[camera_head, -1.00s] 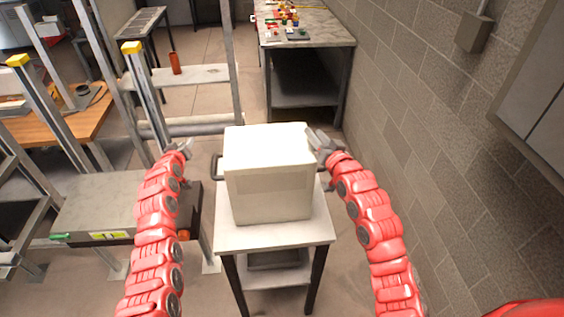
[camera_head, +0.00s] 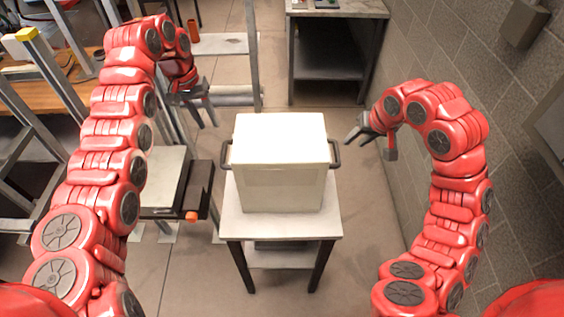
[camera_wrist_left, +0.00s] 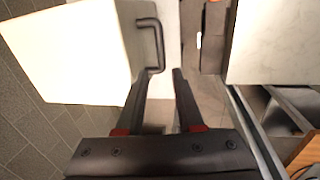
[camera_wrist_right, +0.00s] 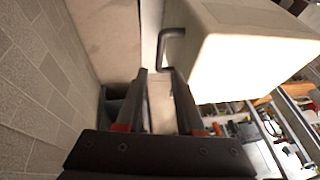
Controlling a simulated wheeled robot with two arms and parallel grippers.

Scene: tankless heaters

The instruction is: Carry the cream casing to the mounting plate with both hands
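The cream casing (camera_head: 282,160) stands upright on a small white-topped table (camera_head: 240,220), with a dark handle on each side. My left gripper (camera_head: 203,110) is open and empty, up and to the left of the left handle (camera_head: 225,154). The left wrist view shows this handle (camera_wrist_left: 156,45) just beyond the open fingers (camera_wrist_left: 162,82). My right gripper (camera_head: 370,145) is open and empty, to the right of the right handle (camera_head: 336,152). In the right wrist view that handle (camera_wrist_right: 164,50) lies just beyond the open fingers (camera_wrist_right: 158,82). I cannot make out the mounting plate.
A metal frame (camera_head: 250,50) stands behind to the left, with a grey-topped unit (camera_head: 166,180) left of the table. A block wall (camera_head: 440,60) closes off the right side. A dark bench (camera_head: 338,50) stands at the back. Floor shows around the table.

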